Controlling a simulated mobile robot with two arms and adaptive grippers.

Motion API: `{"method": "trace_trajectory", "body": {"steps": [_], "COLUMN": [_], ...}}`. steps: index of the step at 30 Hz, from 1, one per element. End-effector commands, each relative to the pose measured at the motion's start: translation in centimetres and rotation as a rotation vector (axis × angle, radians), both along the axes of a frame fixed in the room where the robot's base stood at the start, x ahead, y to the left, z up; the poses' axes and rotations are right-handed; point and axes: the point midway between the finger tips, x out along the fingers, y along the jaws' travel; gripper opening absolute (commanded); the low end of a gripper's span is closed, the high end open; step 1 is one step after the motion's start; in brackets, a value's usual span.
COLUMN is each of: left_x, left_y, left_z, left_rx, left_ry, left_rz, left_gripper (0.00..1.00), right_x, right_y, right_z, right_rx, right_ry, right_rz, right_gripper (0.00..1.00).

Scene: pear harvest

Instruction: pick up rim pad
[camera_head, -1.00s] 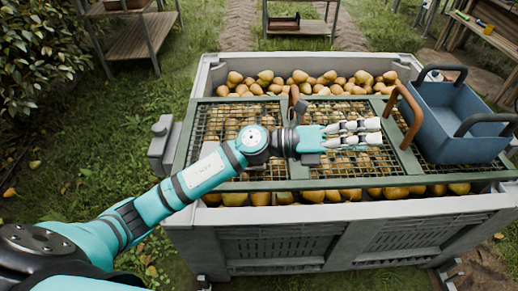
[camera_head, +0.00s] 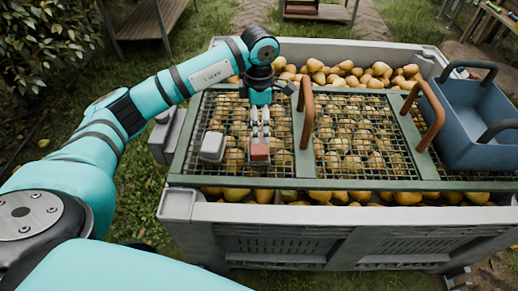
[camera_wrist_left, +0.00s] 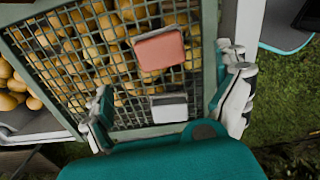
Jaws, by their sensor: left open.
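Two small blocks lie on the mesh grate over the pears: a red one (camera_head: 259,152) and a light grey one (camera_head: 212,146) to its left. I cannot tell which is the rim pad. In the left wrist view the red block (camera_wrist_left: 160,50) lies farther from my palm, and the grey block (camera_wrist_left: 168,107) shows between the spread fingers. My left gripper (camera_head: 260,138) is open and empty above the grate, pointing toward the near side, with its fingertips over or just behind the red block. The gap between tips and block is unclear. My right gripper is not in view.
The grey bin (camera_head: 300,213) is full of pears, and the green-framed grate (camera_head: 340,184) covers most of it. Brown handles (camera_head: 306,112) stand up from the grate. A blue basket (camera_head: 470,125) sits at right. A grey block-like part (camera_head: 166,135) is at the bin's left side.

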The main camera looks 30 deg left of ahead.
Motion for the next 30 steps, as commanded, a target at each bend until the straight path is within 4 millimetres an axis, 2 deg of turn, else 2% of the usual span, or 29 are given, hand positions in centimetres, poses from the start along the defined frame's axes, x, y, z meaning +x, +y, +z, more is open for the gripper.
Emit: {"method": "trace_trajectory", "body": {"steps": [1,3,7,17,25,30], "left_x": [-0.1,-0.1,-0.1,-0.1,-0.2,-0.1], "left_y": [0.0,0.0,0.0,0.0,0.2,0.2], "left_z": [-1.4,-2.8,-4.9,-7.1,-11.0,-11.4], "left_rx": [0.001,-0.001,-0.002,-0.003,-0.002,-0.003], "left_ry": [0.005,0.005,0.003,0.002,0.002,-0.002], "left_rz": [0.000,0.001,0.000,0.000,0.000,0.000], "left_gripper": [1.00,1.00,1.00,1.00,1.00,1.00], "right_x": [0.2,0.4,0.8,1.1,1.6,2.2], "right_y": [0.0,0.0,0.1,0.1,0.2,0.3], "right_z": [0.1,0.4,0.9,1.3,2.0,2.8], "right_rx": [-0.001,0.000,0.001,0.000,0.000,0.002], "right_ry": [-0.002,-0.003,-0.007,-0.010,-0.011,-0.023], "right_rz": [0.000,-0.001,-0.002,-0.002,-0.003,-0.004], "right_gripper": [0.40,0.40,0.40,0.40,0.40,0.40]}}
